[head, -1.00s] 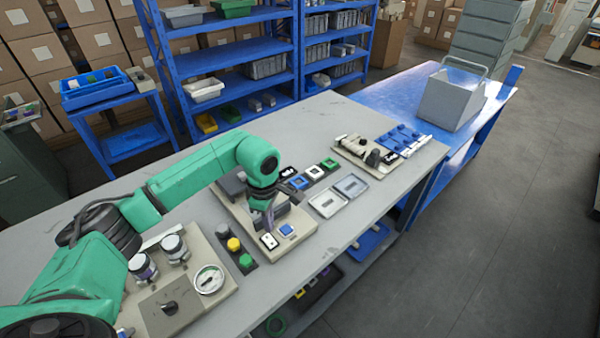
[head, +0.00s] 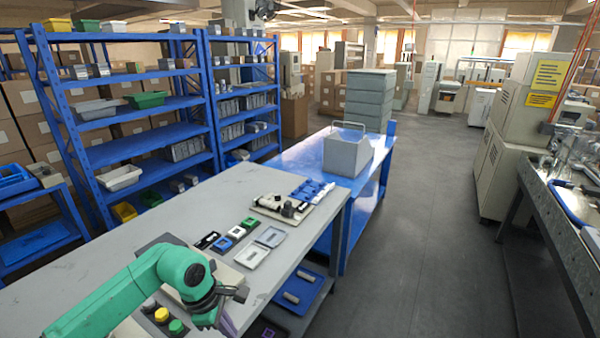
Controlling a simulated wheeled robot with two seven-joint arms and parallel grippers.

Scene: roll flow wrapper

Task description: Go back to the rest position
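My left arm is green and comes in from the lower left of the head view. Its dark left gripper (head: 224,307) hangs over the front edge area of the grey workbench (head: 130,250). The fingertips are small and partly hidden, so I cannot tell whether they are open or shut, and I see nothing clearly held. My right gripper is out of view.
Yellow and green buttons (head: 169,321) lie below the arm. Small coloured blocks, grey trays (head: 251,256) and a fixture plate (head: 284,208) sit on the bench. A grey bin (head: 347,152) stands on the blue table (head: 300,163). The aisle floor at right is clear.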

